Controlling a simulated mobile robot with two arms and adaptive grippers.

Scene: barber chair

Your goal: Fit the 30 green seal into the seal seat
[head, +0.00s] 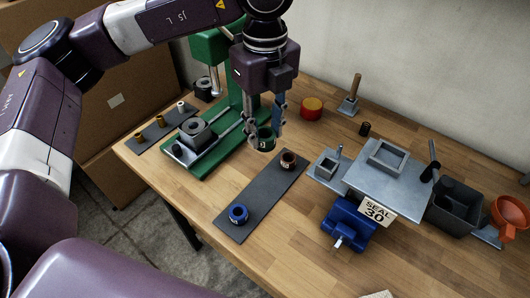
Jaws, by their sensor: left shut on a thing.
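My left gripper (265,138) points down above the dark mat and is shut on the green seal. The green seal (264,142) is a short ring with a pale mark on its front, held upright between the fingertips. It appears a little above the mat's far end. A brown seal (288,160) and a blue seal (238,213) stand on the dark mat (262,192). A "SEAL 30" sign (376,210) stands by the blue vise. I cannot tell for sure which part is the seal seat. My right gripper is not in view.
A green press (212,160) with a grey holed block (197,132) stands behind left. A strip with small bushings (160,133) lies beyond it. At right are a blue vise (348,224), a grey plate with a square frame (389,158), and a dark bin (453,212).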

